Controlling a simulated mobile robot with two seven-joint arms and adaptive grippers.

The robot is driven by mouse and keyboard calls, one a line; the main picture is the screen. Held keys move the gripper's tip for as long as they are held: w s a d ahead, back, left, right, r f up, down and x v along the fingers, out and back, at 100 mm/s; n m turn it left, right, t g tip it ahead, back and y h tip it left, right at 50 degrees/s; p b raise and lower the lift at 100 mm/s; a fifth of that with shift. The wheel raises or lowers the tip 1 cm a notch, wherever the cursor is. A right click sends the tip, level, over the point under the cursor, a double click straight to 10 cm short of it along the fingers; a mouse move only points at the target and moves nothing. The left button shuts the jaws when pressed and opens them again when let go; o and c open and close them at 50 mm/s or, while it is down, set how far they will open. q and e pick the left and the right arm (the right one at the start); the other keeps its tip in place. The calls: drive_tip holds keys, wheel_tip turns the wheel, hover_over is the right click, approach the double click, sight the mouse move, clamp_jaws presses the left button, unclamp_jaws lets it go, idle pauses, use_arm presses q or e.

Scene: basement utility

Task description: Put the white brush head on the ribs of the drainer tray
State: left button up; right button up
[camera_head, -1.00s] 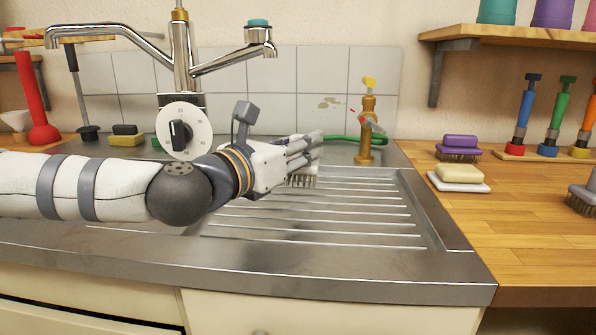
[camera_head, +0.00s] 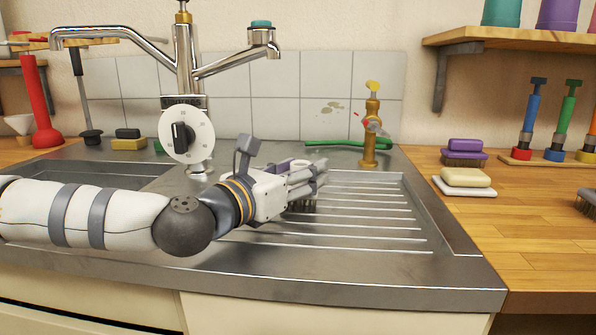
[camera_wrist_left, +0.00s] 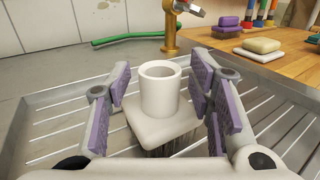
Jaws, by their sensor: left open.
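The white brush head (camera_wrist_left: 158,128) has a round hollow socket on a flat block with bristles beneath. It is upright over the ribs of the drainer tray (camera_head: 405,247), and its bristles appear to rest on them; the contact is partly hidden. In the head view the brush head's socket (camera_head: 300,163) shows behind the fingers. My left gripper (camera_head: 308,180) is open, its purple-padded fingers on both sides of the socket, with gaps visible in the left wrist view. My right gripper is out of view.
A brass tap (camera_head: 370,135) and a green hose (camera_head: 335,143) stand behind the tray. The tray's front and right ribs are clear.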

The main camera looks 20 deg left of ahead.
use_arm(q)
drive_tip(key=shift+r, duration=0.4)
drive_tip(key=v, duration=0.9)
drive_tip(key=shift+f+p, duration=0.15)
drive_tip(key=shift+p, duration=0.2)
drive_tip(key=p+v, duration=0.1)
drive_tip(key=p, duration=0.1)
drive_tip(key=p+v, duration=0.1)
drive_tip(key=p, duration=0.2)
drive_tip(key=shift+s+a+r, duration=0.1)
drive_tip(key=shift+s+r, duration=0.05)
drive_tip(key=shift+r, duration=0.1)
drive_tip(key=shift+s+f+p, duration=0.15)
drive_tip(key=shift+s+p, duration=0.2)
drive_tip(key=shift+p, duration=0.05)
drive_tip(key=shift+f, duration=0.2)
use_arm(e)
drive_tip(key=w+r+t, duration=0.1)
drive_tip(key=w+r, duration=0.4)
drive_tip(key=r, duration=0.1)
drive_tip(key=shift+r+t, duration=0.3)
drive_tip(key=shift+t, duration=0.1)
